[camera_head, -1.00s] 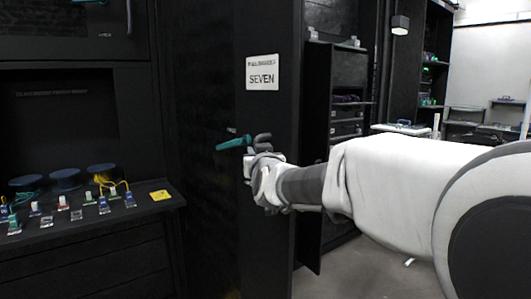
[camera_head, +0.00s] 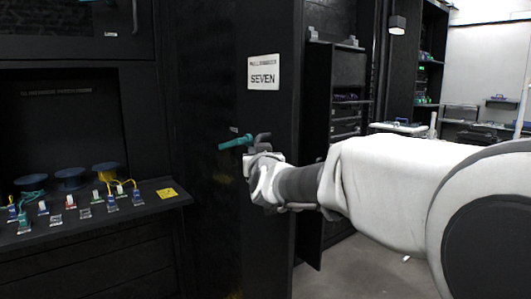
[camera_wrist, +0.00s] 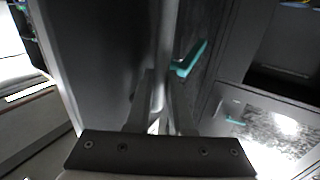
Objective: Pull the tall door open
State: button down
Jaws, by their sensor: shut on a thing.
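The tall black door (camera_head: 268,200) carries a white sign reading SEVEN (camera_head: 263,72) and stands in the middle of the head view. A teal handle lever (camera_head: 236,142) sticks out to the left from it; the lever also shows in the wrist view (camera_wrist: 188,58). My gripper (camera_head: 259,148) is at the door's handle, just right of the teal lever. In the wrist view my gripper's fingers (camera_wrist: 158,115) are shut around a grey upright bar (camera_wrist: 165,55) beside the teal lever. The exact contact at the fingertips is partly hidden.
At left, a shelf (camera_head: 95,219) holds dark blue spools (camera_head: 70,178), several small connectors and a yellow label (camera_head: 167,193). An open rack (camera_head: 347,100) stands right of the door. Grey floor (camera_head: 370,270) shows below my arm.

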jog(key=shift+f, duration=0.1)
jog(key=c, duration=0.8)
grip_release()
jog(key=shift+d, duration=0.1)
jog(key=shift+s, duration=0.1)
jog(key=s+d+p, duration=0.2)
jog(key=s+d, duration=0.1)
jog(key=s, duration=1.4)
jog(key=shift+d, duration=0.15)
jog(key=s+d+f+m+g+h, duration=0.1)
jog(key=s+d+f+g+h, duration=0.1)
jog(key=s+d+f+g, duration=0.55)
jog(key=s+d+f+m+g+h, duration=0.1)
jog(key=s+d+f+g, duration=0.4)
jog(key=s+d+f, duration=0.6)
notch_tip(320, 180, up, 21)
jog(key=s+a+p, duration=0.1)
jog(key=a+p, duration=0.1)
jog(key=p, duration=1.7)
jog(key=shift+s+a, duration=0.25)
jog(key=shift+a, duration=0.05)
